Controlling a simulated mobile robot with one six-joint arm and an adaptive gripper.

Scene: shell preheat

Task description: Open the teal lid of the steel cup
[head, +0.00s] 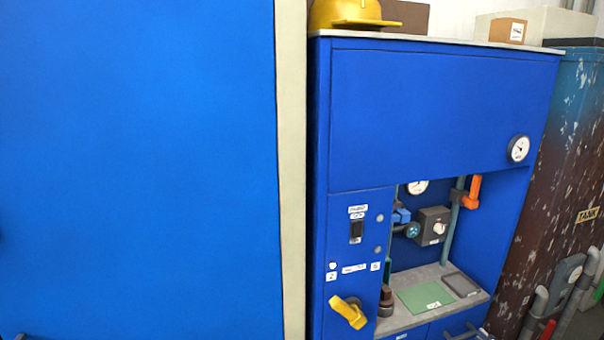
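I cannot make out a steel cup with a teal lid in the head view. A small round teal part (412,230) shows inside the recess of the blue cabinet (440,90), beside a blue fitting (401,215). It looks like a knob or handwheel, but it is too small to tell. My gripper is not in view.
The recess has a grey shelf (400,318) with a green mat (425,297), a dark tray (461,284) and a brown fitting (386,300). A yellow handle (348,311) sticks out in front. A large blue panel (135,150) fills the left. A rusty tank (565,150) stands right.

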